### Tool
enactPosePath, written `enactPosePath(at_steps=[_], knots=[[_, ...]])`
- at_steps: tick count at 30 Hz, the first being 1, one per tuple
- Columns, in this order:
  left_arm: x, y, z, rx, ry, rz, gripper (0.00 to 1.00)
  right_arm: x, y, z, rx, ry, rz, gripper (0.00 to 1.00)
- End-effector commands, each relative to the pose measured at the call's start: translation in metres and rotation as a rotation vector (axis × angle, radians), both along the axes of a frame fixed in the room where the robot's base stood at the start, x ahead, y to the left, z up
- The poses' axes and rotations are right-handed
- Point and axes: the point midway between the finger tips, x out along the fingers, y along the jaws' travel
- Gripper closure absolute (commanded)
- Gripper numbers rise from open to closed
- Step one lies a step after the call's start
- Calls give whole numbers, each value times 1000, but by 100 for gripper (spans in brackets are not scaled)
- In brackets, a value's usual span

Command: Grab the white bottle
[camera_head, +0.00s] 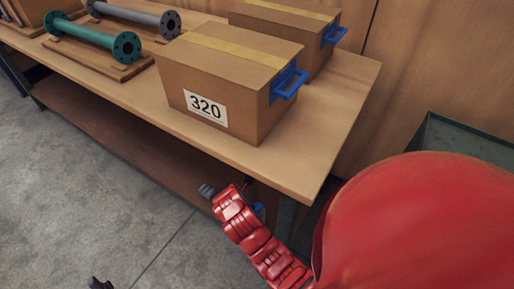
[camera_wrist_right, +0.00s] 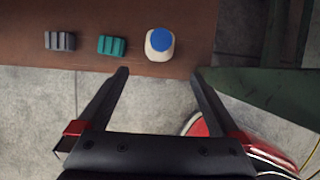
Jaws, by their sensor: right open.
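The white bottle (camera_wrist_right: 159,46) with a blue cap stands on the brown lower shelf in the right wrist view, seen from above. My right gripper (camera_wrist_right: 160,73) is open and empty, with its fingertips just short of the bottle and the bottle lined up between them. In the head view my red right arm reaches down beside the table end, with grey tips (camera_head: 207,190) at the lower shelf. I cannot clearly make out the bottle there. A small dark piece at the bottom left edge of the head view may be my left gripper (camera_head: 100,284); its jaws cannot be read.
On the lower shelf (camera_wrist_right: 120,16), a green block (camera_wrist_right: 111,46) and a grey block (camera_wrist_right: 60,41) lie left of the bottle. A dark green metal part (camera_wrist_right: 260,92) is close on the right. Cardboard boxes (camera_head: 222,75) and flanged pipes (camera_head: 92,36) are on the tabletop.

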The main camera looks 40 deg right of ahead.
Motion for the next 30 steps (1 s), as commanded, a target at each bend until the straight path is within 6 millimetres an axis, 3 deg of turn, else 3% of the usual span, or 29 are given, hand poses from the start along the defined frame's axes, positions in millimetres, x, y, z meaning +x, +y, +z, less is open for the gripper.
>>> enactPosePath(at_steps=[6, 12, 20, 30], knots=[[0, 0, -13, 0, 0, 0, 50, 7, -19, -50, 2, 3, -4, 0], [0, 0, -21, 0, 0, 0, 50, 12, -33, -88, 1, 3, -4, 0], [0, 0, -26, 0, 0, 0, 50, 17, -40, -106, 2, -1, -1, 0], [0, 0, -43, 0, 0, 0, 50, 26, -60, -146, 1, -4, -2, 0]])
